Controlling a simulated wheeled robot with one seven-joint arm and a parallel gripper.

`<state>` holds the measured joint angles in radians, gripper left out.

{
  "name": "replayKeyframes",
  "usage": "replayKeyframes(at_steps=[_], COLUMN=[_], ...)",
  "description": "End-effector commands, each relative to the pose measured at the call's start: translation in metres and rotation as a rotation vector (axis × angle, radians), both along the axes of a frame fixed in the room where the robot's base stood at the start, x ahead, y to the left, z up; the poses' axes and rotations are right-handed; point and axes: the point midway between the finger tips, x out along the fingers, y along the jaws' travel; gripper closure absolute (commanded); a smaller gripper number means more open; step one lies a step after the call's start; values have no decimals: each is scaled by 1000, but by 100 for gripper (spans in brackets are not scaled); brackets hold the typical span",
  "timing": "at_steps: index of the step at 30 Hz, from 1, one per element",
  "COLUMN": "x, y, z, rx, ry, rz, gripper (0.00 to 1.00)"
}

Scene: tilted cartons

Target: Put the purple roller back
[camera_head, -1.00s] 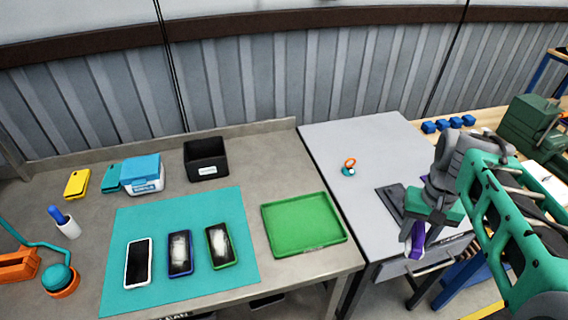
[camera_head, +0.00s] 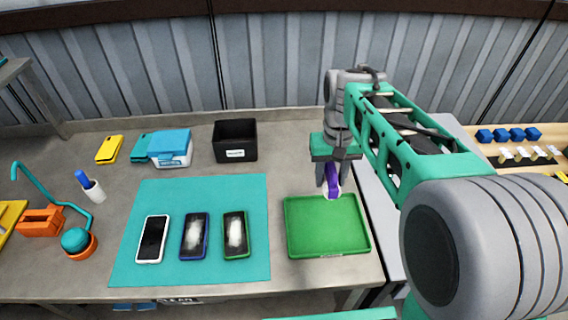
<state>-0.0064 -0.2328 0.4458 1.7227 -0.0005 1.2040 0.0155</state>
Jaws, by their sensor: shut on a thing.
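The purple roller (camera_head: 333,181) has a purple handle and a white lower part. My gripper (camera_head: 331,188) is shut on it and points down. The roller hangs over the back edge of the green tray (camera_head: 327,224); I cannot tell whether it touches the tray. The tray is otherwise empty and lies on the grey-brown workbench, right of the teal mat. My arm covers part of the area to the right.
Three phones lie on the teal mat (camera_head: 190,277): white-framed (camera_head: 152,240), blue-framed (camera_head: 194,237) and green-framed (camera_head: 235,233). A black bin (camera_head: 235,141) and a blue-lidded box (camera_head: 170,148) stand behind.

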Motion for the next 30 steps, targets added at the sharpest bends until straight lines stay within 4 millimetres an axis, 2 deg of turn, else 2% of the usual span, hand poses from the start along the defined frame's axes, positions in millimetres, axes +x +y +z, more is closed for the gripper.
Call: replayKeyframes(at_steps=[1,4,7,11,14,22,27,30], x=[15,50,78,98,113,181,208,218], y=[7,25,44,57,52,18,5,1], z=[-20,-34,-42,-42,-42,-75,-113,-125], rx=[0,0,0,0,0,0,0,0], ry=[0,1,0,1,2,5,4,1], rz=[5,9,12,13,10,7,8,8], gripper=[98,98,98,98,98,98,98,98])
